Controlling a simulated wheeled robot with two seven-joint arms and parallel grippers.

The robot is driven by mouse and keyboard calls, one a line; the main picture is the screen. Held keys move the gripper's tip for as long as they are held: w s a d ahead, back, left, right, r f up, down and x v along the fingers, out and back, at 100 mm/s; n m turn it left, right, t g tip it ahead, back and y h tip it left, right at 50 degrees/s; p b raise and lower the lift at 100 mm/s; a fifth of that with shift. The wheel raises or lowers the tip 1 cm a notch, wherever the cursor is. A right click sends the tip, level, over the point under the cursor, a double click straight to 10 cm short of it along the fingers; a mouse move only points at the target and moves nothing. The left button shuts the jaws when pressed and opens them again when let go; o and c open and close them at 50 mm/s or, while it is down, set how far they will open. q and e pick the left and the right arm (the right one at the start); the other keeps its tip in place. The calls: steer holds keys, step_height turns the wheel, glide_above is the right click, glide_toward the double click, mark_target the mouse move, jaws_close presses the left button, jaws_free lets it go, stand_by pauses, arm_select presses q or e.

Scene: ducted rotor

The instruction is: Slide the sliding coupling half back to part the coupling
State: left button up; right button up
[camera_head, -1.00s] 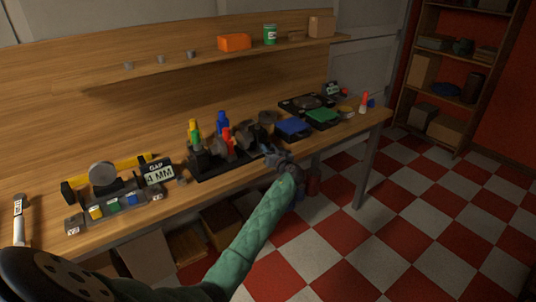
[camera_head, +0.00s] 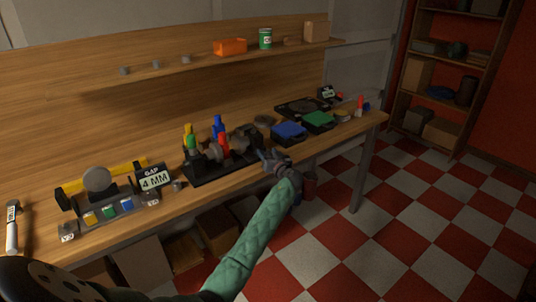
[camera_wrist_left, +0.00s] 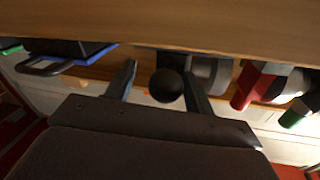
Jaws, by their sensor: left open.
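The coupling rig stands on a black base (camera_head: 212,174) on the bench, with red (camera_head: 225,143), green, yellow and blue upright handles and grey round parts between them. Which round part is the sliding coupling half is hard to tell at this size. My left gripper (camera_head: 270,158) is open at the right front end of the rig. In the left wrist view its two fingers (camera_wrist_left: 160,88) stand on either side of a dark ball knob (camera_wrist_left: 168,85). A grey cylinder (camera_wrist_left: 211,76) sits just right of the knob. Contact with the knob cannot be told. My right gripper is not in view.
A hammer (camera_head: 12,228) lies far left. A shelf (camera_head: 200,63) runs above.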

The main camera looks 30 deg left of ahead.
arm_select(q)
steer(key=b+v, duration=0.1)
steer(key=v, duration=0.6)
steer(key=shift+b, duration=0.4)
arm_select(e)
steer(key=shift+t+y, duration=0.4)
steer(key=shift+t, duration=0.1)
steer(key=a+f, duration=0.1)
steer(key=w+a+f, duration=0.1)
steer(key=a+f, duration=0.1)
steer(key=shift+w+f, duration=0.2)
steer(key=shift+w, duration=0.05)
arm_select(q)
steer(key=shift+w+f, duration=0.1)
